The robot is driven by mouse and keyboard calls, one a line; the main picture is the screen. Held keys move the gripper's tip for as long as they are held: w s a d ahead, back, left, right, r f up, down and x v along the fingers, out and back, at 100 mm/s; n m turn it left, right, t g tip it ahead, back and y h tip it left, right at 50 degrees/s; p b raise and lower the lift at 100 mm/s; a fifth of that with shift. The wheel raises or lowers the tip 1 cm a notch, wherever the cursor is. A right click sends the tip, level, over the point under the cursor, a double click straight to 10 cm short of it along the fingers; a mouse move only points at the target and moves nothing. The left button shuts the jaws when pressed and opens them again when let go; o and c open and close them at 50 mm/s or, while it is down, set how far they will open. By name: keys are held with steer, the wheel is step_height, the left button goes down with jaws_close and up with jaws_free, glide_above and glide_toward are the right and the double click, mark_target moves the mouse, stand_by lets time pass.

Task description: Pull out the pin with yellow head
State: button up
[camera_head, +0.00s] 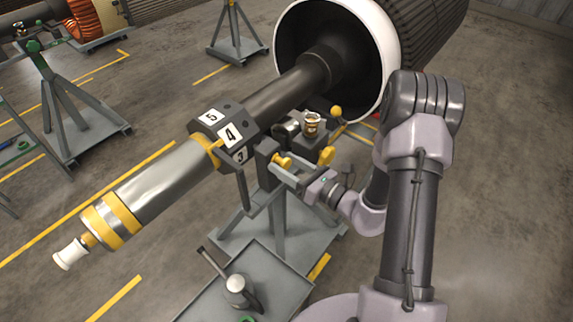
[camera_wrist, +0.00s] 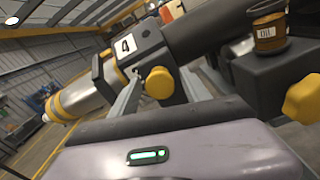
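The pin with the yellow head (camera_head: 284,160) sits at the side of the stand's clamp, below the numbered collar. Its round yellow head (camera_wrist: 160,83) is near the middle of the wrist view; its shaft is mostly hidden. My gripper (camera_head: 288,170) is right at the yellow head. In the wrist view, the grey fingers of my gripper (camera_wrist: 160,92) stand on either side of the head, with a gap that looks visible. The gripper appears open, and contact with the head is not clear.
A yellow knob (camera_head: 326,156) sits right of the pin, close to my wrist. A can marked OIL (camera_wrist: 269,33) stands on the block above it. The numbered collar (camera_head: 226,131) and long shaft (camera_head: 165,185) are above and left. A tray cart (camera_head: 205,300) is below.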

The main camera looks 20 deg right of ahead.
jaws_close()
stand_by(1.2)
